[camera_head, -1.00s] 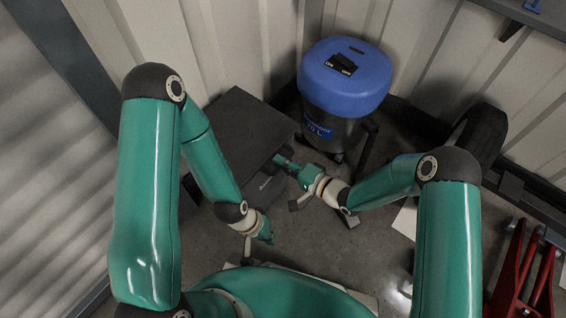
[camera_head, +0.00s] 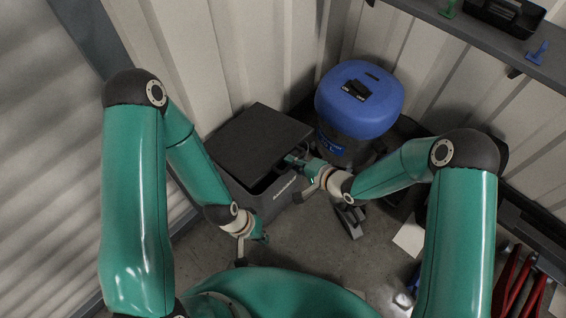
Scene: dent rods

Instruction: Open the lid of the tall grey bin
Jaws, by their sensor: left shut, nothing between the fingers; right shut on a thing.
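The tall grey bin (camera_head: 282,196) stands left of centre near the wall, with pale lettering on its front. Its dark flat lid (camera_head: 256,138) is tilted up a little at the front, with a dark gap between lid and bin. My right gripper (camera_head: 292,161) is shut on the lid's edge at the front right corner and hides that corner. My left gripper (camera_head: 262,238) is shut and empty, low in front of the bin, apart from it.
A blue-topped vacuum (camera_head: 358,100) stands close behind the bin on the right. Corrugated walls enclose the corner. A shelf (camera_head: 480,40) with small items runs along the upper right. Red metal parts (camera_head: 518,285) lie at lower right. Some floor in front of the bin is bare.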

